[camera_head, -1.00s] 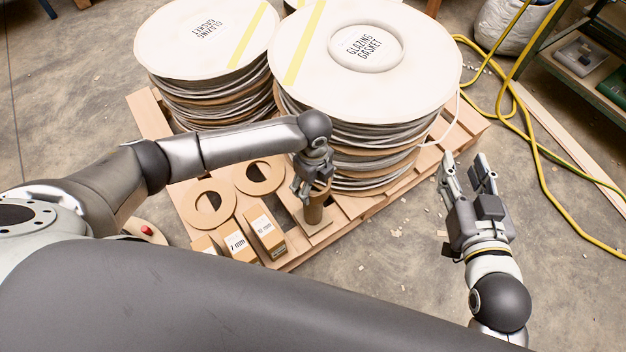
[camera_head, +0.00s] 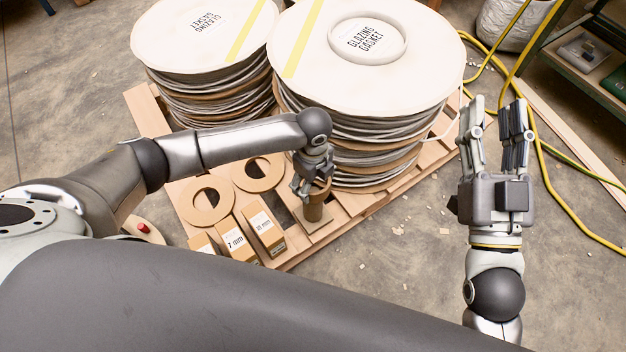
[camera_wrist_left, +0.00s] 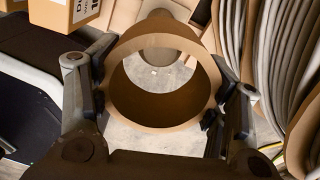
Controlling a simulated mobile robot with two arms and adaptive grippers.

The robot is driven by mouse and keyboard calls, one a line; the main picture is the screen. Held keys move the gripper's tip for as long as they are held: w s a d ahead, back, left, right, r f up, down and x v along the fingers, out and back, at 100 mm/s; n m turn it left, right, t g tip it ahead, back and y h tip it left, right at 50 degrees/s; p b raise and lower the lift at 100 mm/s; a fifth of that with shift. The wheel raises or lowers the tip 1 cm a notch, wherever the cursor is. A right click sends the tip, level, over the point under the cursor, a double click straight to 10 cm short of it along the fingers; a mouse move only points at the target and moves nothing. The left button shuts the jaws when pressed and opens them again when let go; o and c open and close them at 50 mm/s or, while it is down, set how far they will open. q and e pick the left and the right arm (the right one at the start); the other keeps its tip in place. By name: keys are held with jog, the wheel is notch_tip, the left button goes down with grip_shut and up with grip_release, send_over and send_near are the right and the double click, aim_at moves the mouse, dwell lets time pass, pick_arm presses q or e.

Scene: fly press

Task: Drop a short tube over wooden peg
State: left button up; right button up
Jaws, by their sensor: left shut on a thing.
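My left gripper (camera_head: 310,186) is shut on a short brown cardboard tube (camera_head: 321,189), one finger on either side of it. In the left wrist view the gripper (camera_wrist_left: 158,95) grips the tube (camera_wrist_left: 166,136), and its open bore shows. My right gripper (camera_head: 498,108) is open and empty over the floor at the right.
Two stacks of gasket reels (camera_head: 205,35) (camera_head: 310,85) stand on the wooden pallet (camera_head: 150,112). Two flat rings (camera_head: 208,219) (camera_head: 258,186) and small labelled boxes (camera_head: 236,241) (camera_head: 265,232) lie left of the peg. A yellow hose (camera_head: 545,160) lies on the floor at right.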

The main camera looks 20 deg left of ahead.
pick_arm(q)
jog(key=shift+f+b, duration=0.8)
jog(key=shift+b, duration=0.15)
jog(key=shift+f, duration=0.5)
pick_arm(e)
jog(key=s+r+t+y, duration=0.1)
jog(key=s+r+t, duration=0.4)
jog(key=r, duration=0.1)
jog(key=shift+d+r+y, duration=0.2)
jog(key=shift+r+y, duration=0.15)
jog(key=shift+y, duration=0.05)
jog(key=shift+w+f, duration=0.2)
jog(key=shift+w, duration=0.05)
jog(key=shift+w+f+g, duration=0.2)
jog(key=shift+w+g, duration=0.05)
jog(key=shift+g, duration=0.05)
pick_arm(q)
jog(key=shift+p, duration=0.3)
pick_arm(e)
jog(key=shift+w+f+h, duration=0.2)
jog(key=shift+h, duration=0.2)
jog(key=shift+w+a+f+g, duration=0.1)
jog(key=shift+w+f+g, duration=0.15)
jog(key=shift+g, duration=0.05)
jog(key=shift+w+f+g, duration=0.3)
jog(key=shift+f+g, duration=0.1)
jog(key=shift+f, duration=0.05)
